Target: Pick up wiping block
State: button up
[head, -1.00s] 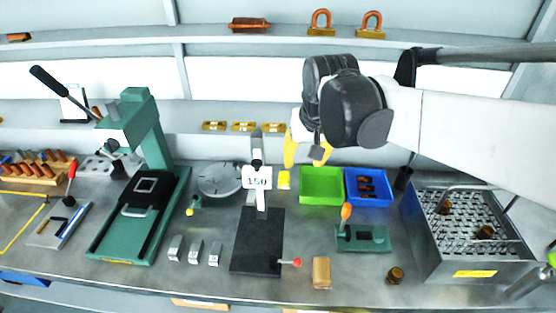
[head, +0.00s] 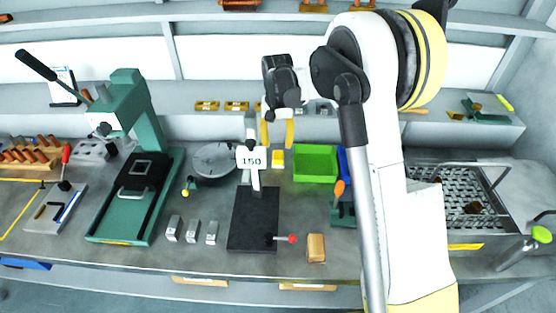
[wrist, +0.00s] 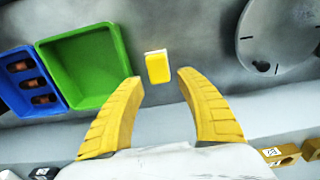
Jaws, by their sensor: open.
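A small yellow block with a white edge, which looks like the wiping block (head: 277,159), lies on the grey bench between the round dial plate and the green bin. In the wrist view the yellow block (wrist: 158,67) shows just beyond my fingertips, roughly centred between them. My gripper (head: 278,146) is open, with its two yellow fingers pointing down and nothing between them. It hangs above and behind the block, apart from it.
The green bin (head: 315,164) stands right of the block, with a blue bin (wrist: 31,82) beside it. The round plate (head: 214,160) is to the left. A height gauge marked 150 (head: 251,158) stands close in front. A tan block (head: 316,248) lies near the front edge.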

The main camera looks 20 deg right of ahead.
aim_at(278, 155)
notch_tip(278, 155, down, 7)
jog(key=shift+s+d+r+b, duration=0.1)
jog(key=shift+d+r+b, duration=0.05)
jog(key=shift+b, duration=0.95)
jog(key=shift+r, duration=0.1)
jog(key=c, duration=0.9)
